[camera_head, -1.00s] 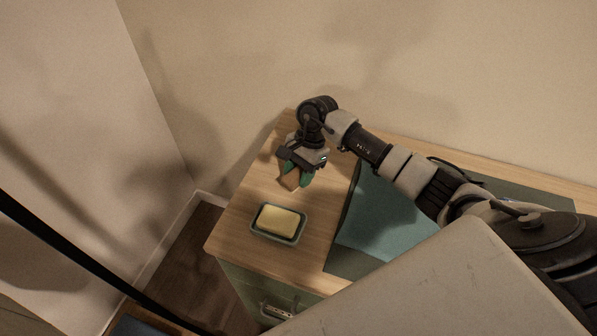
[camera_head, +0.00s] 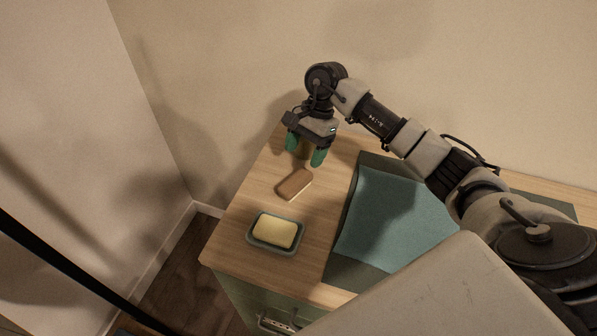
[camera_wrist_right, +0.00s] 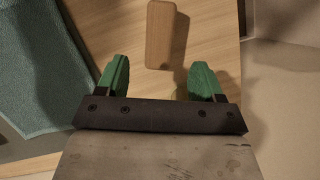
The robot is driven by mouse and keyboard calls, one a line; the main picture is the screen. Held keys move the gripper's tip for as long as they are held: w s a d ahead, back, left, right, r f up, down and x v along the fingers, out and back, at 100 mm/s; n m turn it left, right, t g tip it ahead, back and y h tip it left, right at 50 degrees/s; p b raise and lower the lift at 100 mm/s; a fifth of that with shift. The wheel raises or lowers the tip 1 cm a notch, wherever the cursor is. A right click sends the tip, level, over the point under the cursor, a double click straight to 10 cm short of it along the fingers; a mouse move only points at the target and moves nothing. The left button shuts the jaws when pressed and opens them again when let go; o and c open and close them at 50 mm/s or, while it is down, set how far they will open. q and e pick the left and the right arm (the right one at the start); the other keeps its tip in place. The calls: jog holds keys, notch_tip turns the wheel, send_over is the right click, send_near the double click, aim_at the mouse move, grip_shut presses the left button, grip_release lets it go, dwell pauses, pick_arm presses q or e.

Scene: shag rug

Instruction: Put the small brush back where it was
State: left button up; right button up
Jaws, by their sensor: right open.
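The small brush (camera_head: 294,184) is a brown wooden block lying flat on the wooden cabinet top, behind the soap dish. Its bristles are not visible. It also shows in the right wrist view (camera_wrist_right: 160,35), ahead of the fingertips and between their lines. My right gripper (camera_head: 305,156) is open and empty, above and behind the brush, apart from it. Its green fingers (camera_wrist_right: 158,75) are spread wide in the right wrist view. My left gripper is not in view.
A soap dish (camera_head: 251,238) with a pale yellow bar of soap (camera_head: 273,232) stands near the front left edge. A teal towel (camera_head: 385,215) lies on a dark green mat (camera_head: 343,272) to the right. Walls stand behind and left. Bare wood surrounds the brush.

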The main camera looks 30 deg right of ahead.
jog(key=shift+v, duration=1.65)
